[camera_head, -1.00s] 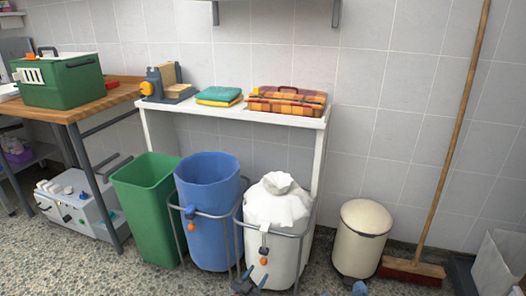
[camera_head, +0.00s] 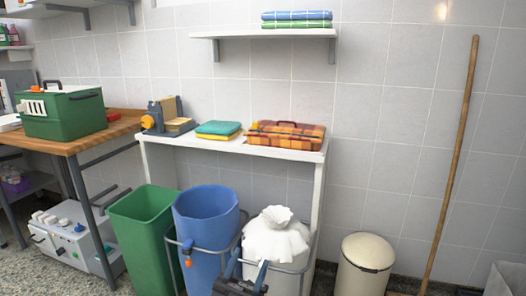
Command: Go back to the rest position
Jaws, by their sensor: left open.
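My left gripper (camera_head: 248,270) shows at the bottom edge of the head view, with its two blue fingertips apart and nothing seen between them. It stands in front of the blue bin (camera_head: 204,215) and the bin with the white bag (camera_head: 277,238), covering part of their lower fronts. I cannot tell whether it touches them. Most of the left arm is below the picture. My right gripper is not in view.
A green bin (camera_head: 143,225) stands left, a cream pedal bin (camera_head: 364,262) right. Behind is a white shelf table (camera_head: 238,147) with folded towels (camera_head: 217,129) and a plaid case (camera_head: 286,134). A wooden table (camera_head: 85,135) bears a green carrier (camera_head: 62,112). A broom (camera_head: 455,150) leans right.

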